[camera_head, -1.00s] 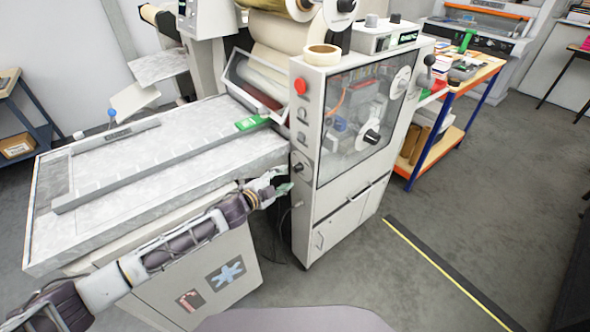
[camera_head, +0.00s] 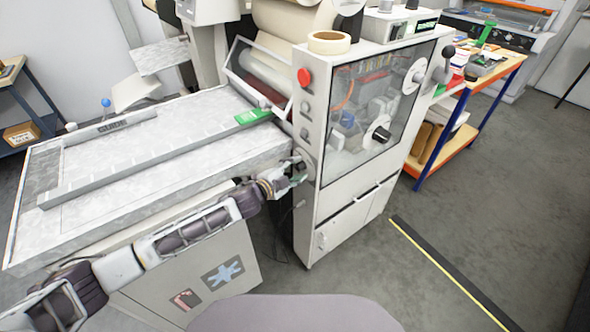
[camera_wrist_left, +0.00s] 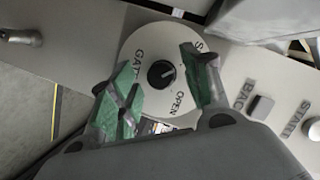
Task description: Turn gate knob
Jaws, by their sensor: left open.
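The gate knob (camera_wrist_left: 161,74) is a small black knob with a white pointer line on a round pale dial (camera_wrist_left: 148,50). The dial's lettering includes "GAT" and "OPEN"; part of it is hidden. In the left wrist view my left gripper (camera_wrist_left: 160,80) is open, its green-padded fingers on either side of the knob in the picture. I cannot tell whether they touch it. In the head view the left gripper (camera_head: 294,178) is at the near left edge of the machine's front panel, and it hides the knob there. My right gripper is not in view.
The laminating machine (camera_head: 350,190) has a red button (camera_head: 304,76) above the gripper and a clear window. Its feed table (camera_head: 150,165) lies left, close above my left arm. A shelf cart (camera_head: 470,100) stands right. More buttons (camera_wrist_left: 262,105) sit beside the dial.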

